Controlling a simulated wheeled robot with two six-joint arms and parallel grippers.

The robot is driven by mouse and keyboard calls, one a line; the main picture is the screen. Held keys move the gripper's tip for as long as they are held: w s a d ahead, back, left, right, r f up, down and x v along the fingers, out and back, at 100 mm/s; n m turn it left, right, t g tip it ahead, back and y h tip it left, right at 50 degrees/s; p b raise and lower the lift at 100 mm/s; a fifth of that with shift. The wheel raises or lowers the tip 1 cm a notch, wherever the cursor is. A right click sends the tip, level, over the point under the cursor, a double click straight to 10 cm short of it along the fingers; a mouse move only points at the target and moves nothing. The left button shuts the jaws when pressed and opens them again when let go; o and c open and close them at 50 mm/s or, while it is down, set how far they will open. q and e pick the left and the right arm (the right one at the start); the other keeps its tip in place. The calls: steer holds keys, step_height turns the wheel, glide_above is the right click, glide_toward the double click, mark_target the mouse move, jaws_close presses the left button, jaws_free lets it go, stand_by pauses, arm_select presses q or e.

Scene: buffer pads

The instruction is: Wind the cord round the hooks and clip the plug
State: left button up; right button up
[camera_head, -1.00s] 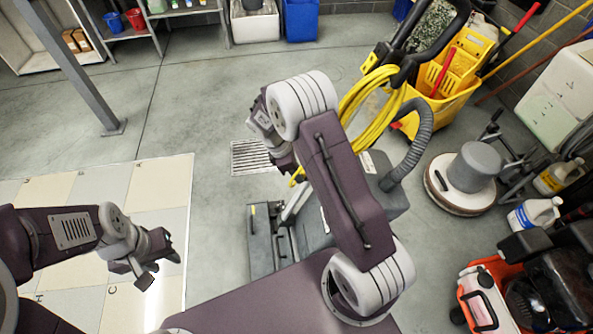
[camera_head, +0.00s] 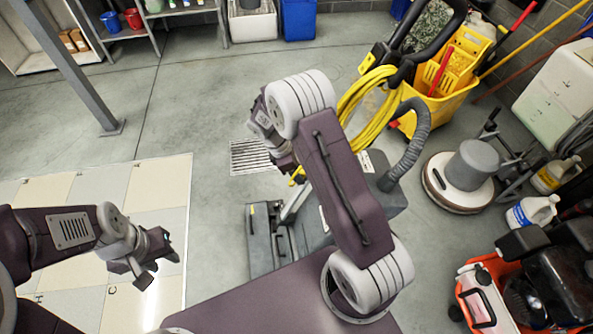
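The yellow cord (camera_head: 366,108) hangs in several loops at the upper part of a grey floor machine (camera_head: 372,166) with a black handle. A small yellow piece (camera_head: 297,177) shows lower down, beside my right wrist; I cannot tell if it is cord or another part. The hooks and the plug cannot be made out. My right gripper (camera_head: 288,167) is left of the loops, mostly hidden behind my own arm, so its fingers cannot be read. My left gripper (camera_head: 159,268) is open and empty above the pale tiled mat, far from the cord.
A yellow mop bucket (camera_head: 440,105) stands behind the cord. A round floor buffer (camera_head: 462,178) and an orange machine (camera_head: 478,300) stand at right, with white jugs (camera_head: 532,212) nearby. A floor drain (camera_head: 250,157) lies left of my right arm. The floor at centre left is clear.

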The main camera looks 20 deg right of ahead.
steer(key=shift+o, duration=0.5)
steer(key=p+v, duration=0.2)
steer(key=v, duration=0.7)
